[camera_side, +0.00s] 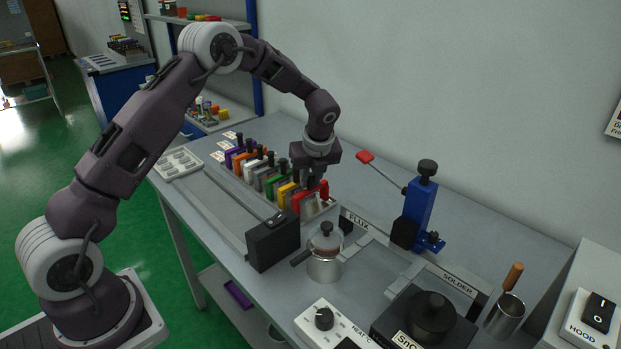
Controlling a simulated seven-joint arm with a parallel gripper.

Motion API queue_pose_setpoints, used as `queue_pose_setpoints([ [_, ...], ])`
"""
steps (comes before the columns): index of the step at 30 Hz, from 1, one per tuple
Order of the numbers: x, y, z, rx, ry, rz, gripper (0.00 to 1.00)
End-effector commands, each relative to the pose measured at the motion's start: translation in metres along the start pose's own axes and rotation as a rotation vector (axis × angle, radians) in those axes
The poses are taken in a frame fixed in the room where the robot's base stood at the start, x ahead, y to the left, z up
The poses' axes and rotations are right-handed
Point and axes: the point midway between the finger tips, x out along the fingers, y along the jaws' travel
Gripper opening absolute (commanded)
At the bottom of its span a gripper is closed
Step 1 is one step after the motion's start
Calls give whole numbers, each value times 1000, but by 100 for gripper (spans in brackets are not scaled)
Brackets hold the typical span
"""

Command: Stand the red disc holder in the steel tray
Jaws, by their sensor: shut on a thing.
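The red disc holder (302,203) is at the near end of a row of coloured holders in a long grey rack. My gripper (314,186) points down over that end and is shut on the red holder, whose upper part is partly hidden by the fingers. The holder looks upright and in or just above its place in the rack; I cannot tell if it is clear of it. A pale tray with several recesses (179,163) lies at the table's far left. I cannot tell if it is the steel tray.
A black box (272,241) and a lidded metal pot (325,257) stand in front. A blue stand (420,205) with a red-tipped rod is to the right.

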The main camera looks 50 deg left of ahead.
Motion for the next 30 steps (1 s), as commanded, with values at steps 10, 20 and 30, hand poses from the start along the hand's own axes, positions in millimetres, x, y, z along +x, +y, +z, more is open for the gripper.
queue_pose_setpoints([
  [10, 4, 0, -1, 0, 0, 0, 0],
  [20, 6, 0, -2, 0, -1, 0, 45],
  [30, 6, 0, -2, 0, 0, 0, 69],
])
